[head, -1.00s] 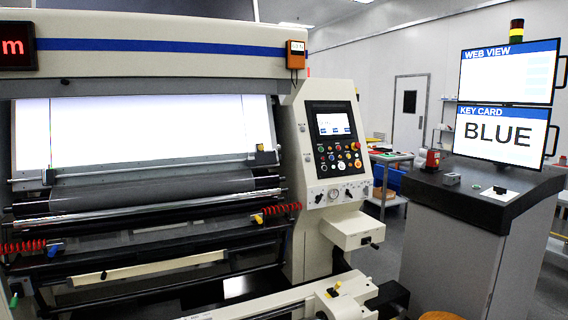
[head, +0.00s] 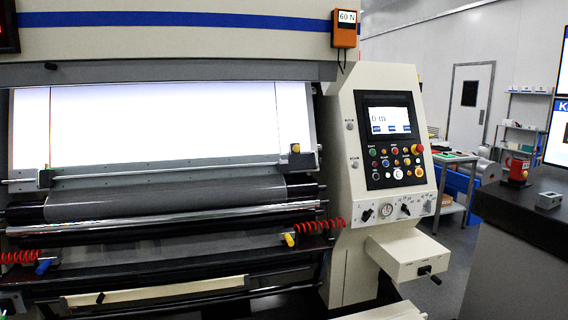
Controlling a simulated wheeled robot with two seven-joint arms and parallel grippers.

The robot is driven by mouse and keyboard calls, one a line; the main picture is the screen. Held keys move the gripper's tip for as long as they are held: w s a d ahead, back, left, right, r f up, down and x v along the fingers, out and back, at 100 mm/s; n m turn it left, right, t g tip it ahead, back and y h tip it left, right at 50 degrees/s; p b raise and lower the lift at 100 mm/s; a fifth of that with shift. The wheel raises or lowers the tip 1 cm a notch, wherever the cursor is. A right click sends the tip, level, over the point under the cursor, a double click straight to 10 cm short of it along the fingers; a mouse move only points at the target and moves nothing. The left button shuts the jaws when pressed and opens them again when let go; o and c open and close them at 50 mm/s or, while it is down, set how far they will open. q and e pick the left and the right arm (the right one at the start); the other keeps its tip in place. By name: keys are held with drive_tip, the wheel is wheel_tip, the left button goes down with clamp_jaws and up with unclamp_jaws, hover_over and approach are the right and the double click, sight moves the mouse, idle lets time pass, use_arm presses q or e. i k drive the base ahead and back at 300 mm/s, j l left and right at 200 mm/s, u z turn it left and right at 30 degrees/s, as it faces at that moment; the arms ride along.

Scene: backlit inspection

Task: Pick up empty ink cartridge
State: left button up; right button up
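I cannot make out an ink cartridge for certain in the head view. Small print heads sit on the bar across the machine (head: 170,47): one with a yellow top (head: 296,158) at the right end of the backlit panel (head: 160,125), and a grey one (head: 28,180) at the left end. Lower down, a yellow-tipped part (head: 289,239) and a blue-tipped part (head: 43,266) hang by red coiled hoses. Neither of my grippers shows in the view.
A control panel (head: 391,140) stands right of the panel, with a cream box and crank (head: 408,258) below it. A dark-topped console (head: 525,212) at the right holds a red device (head: 518,172) and a small grey block (head: 548,200). Grey floor shows between them.

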sight(283, 157)
drive_tip(key=i+l+z, duration=0.2)
drive_tip(key=i, duration=0.25)
drive_tip(key=i+l+z, duration=0.2)
drive_tip(key=i, duration=0.25)
drive_tip(key=l, duration=0.05)
